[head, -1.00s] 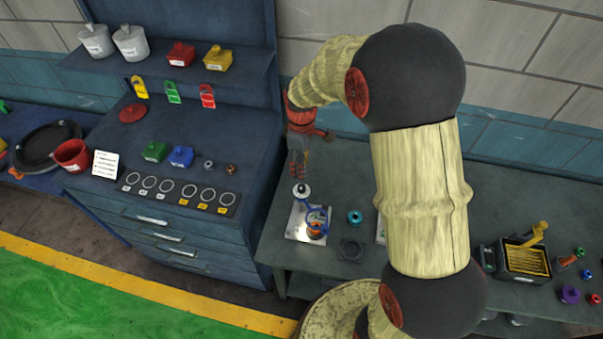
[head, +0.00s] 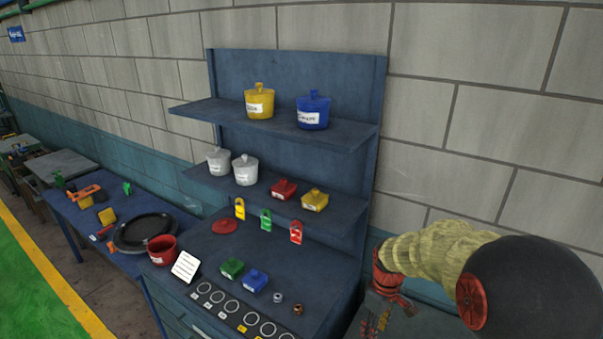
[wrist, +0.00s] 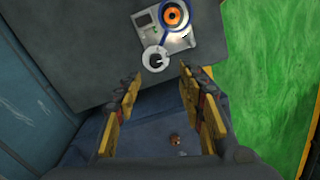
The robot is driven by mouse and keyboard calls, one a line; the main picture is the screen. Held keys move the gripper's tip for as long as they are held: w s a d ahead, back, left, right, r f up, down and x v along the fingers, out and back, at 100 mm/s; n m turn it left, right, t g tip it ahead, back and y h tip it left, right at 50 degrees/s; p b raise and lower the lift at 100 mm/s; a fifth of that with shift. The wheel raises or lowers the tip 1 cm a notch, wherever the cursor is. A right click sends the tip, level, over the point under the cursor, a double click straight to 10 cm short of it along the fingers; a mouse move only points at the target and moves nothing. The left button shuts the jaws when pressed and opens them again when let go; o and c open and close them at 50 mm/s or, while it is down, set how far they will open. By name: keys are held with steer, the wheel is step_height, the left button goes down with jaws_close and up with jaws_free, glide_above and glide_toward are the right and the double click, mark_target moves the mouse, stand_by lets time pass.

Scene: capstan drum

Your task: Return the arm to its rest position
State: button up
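My arm (head: 430,250) shows at the lower right of the head view, its pale sleeve reaching left from a dark joint. My gripper (head: 376,322) points down at the bottom edge there. In the wrist view my gripper (wrist: 160,77) has its two yellow-and-dark fingers spread apart, with nothing between them. Beyond the fingertips, a pale plate (wrist: 180,44) on the grey bench carries a blue ring around an orange piece, with a white round knob beside it. My gripper is apart from these.
A blue cabinet (head: 225,262) with shelves of coloured and white pots stands left of my arm. A red cup (head: 162,249) and black round tray (head: 128,233) stand further left. The wall is behind.

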steer(key=s+a+r+m+t+b, duration=0.1)
steer(key=s+r+m+t+b, duration=0.1)
steer(key=s+b, duration=0.7)
steer(key=s+a+r+m+t+b, duration=0.2)
steer(key=s+m+t+b, duration=0.2)
steer(key=s+b, duration=0.5)
steer(key=s+m, duration=0.1)
steer(key=s, duration=0.4)
steer(key=shift+r, duration=0.1)
